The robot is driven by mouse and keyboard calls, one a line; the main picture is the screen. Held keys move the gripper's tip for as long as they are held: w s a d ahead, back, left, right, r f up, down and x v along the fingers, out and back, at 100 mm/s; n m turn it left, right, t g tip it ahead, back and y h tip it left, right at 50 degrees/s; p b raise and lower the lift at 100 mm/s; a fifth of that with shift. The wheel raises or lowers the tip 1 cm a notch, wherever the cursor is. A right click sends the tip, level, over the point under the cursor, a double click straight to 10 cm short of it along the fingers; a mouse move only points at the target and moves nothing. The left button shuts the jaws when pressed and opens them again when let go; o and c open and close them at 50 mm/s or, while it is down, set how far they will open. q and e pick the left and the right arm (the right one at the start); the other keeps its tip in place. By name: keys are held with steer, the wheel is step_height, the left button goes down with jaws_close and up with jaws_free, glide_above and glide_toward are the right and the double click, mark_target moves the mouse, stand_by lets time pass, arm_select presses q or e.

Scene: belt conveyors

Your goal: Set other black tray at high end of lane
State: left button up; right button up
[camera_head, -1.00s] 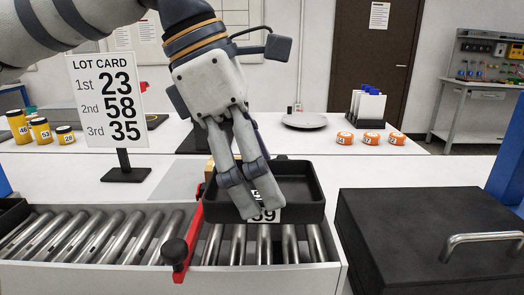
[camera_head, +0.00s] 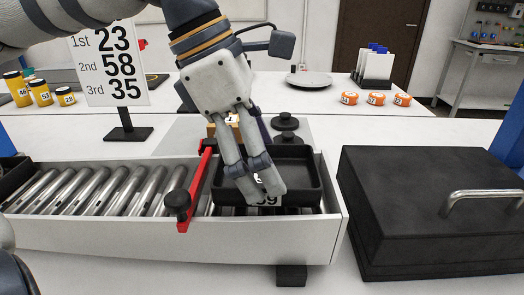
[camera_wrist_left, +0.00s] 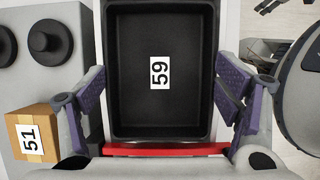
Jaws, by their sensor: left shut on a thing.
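A black tray (camera_head: 308,182) labelled 59 is at the right end of the roller lane (camera_head: 110,190), just right of a red bar (camera_head: 197,185) with a black knob. It looks level and low over the rollers; I cannot tell whether it touches them. My left gripper (camera_head: 268,188) is shut on this tray. In the left wrist view the tray (camera_wrist_left: 160,115) lies between the two fingers, with the red bar (camera_wrist_left: 165,150) along its near edge. Another black tray (camera_head: 12,178) is partly visible at the lane's left end. My right gripper is not in view.
A black case (camera_head: 400,210) with a metal handle stands right of the lane. Behind the lane are black round weights (camera_head: 285,123), a box labelled 51 (camera_wrist_left: 32,133) and the lot card (camera_head: 110,65). Orange and yellow containers stand on the back table.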

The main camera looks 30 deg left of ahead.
arm_select(q)
steer(key=shift+f, duration=0.4)
